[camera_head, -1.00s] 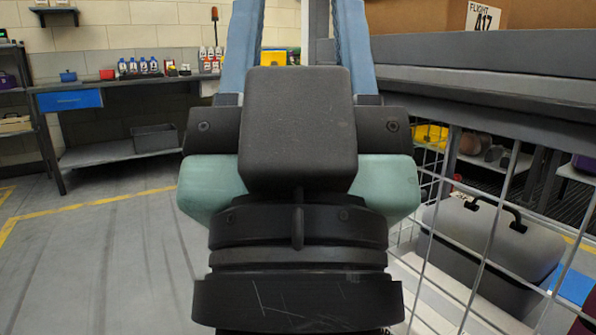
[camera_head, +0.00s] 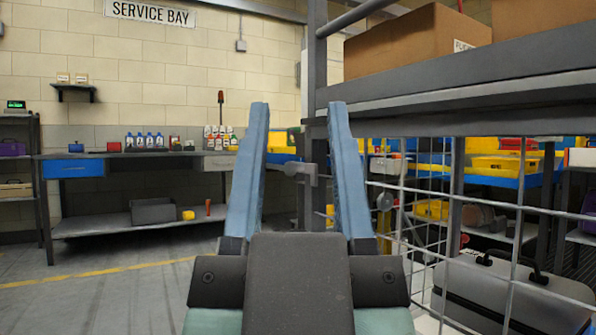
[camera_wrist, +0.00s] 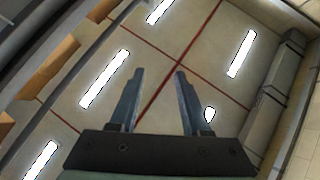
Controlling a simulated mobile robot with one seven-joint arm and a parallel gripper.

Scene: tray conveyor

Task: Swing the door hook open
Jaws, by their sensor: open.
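My gripper (camera_head: 299,108) is open and empty in the head view, its two blue fingers pointing up. The wrist view also shows my gripper (camera_wrist: 160,72) open, with nothing between its fingers. A small grey metal fitting (camera_head: 300,169) on an upright shows between the fingers, beyond them; it looks like the door hook, though I cannot be sure. The fingers appear apart from it. The right finger hides part of the area beside it. The wrist view shows no hook.
A wire mesh panel (camera_head: 484,240) and a grey shelf (camera_head: 460,88) bearing cardboard boxes (camera_head: 415,45) stand close on the right. A workbench (camera_head: 120,155) with bottles is at the back left. Floor at the left is free. The wrist view faces the ceiling lights (camera_wrist: 104,78).

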